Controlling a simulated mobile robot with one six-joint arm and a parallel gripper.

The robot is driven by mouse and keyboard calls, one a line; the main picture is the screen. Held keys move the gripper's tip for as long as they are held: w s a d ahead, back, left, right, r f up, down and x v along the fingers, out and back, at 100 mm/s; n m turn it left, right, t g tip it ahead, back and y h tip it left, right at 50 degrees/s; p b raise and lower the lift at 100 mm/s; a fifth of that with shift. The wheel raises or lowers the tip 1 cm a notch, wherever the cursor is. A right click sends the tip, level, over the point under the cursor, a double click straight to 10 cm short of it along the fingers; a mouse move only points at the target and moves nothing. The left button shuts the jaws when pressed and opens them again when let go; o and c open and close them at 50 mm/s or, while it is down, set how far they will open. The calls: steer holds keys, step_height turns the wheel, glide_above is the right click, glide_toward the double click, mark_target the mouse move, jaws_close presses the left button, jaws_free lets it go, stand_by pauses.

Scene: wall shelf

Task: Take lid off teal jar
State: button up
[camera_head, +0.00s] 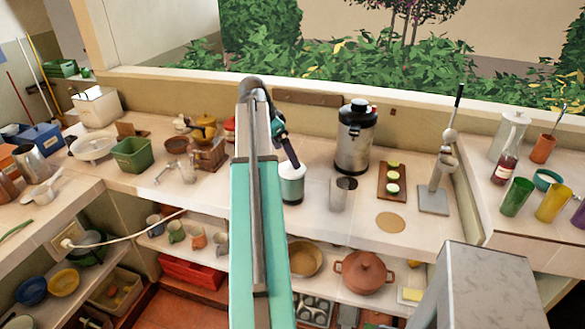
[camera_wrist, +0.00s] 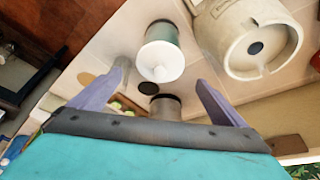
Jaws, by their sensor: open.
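The teal jar (camera_head: 291,189) stands upright on the counter, just below my gripper in the head view. In the head view my gripper (camera_head: 294,160) points down above the jar; I cannot tell the exact gap to the lid.
A metal cup (camera_head: 342,194) stands close to the jar's right. A steel urn (camera_head: 355,140) and a cutting board with green slices (camera_head: 392,181) are further right. In the wrist view a large off-white round object (camera_wrist: 248,40) stands beside the jar. Open counter lies in front of the cup.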

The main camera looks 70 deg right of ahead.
mark_target(287, 170)
steer(key=shift+f, duration=0.2)
stand_by(0.3)
steer(key=shift+p+x, duration=1.05)
steer(key=shift+x, duration=0.25)
steer(key=shift+p+x, duration=0.3)
steer(key=shift+x, duration=0.9)
steer(key=shift+w+a+f, duration=0.1)
steer(key=shift+a, duration=0.05)
steer(key=shift+c, duration=0.3)
steer(key=c, duration=1.1)
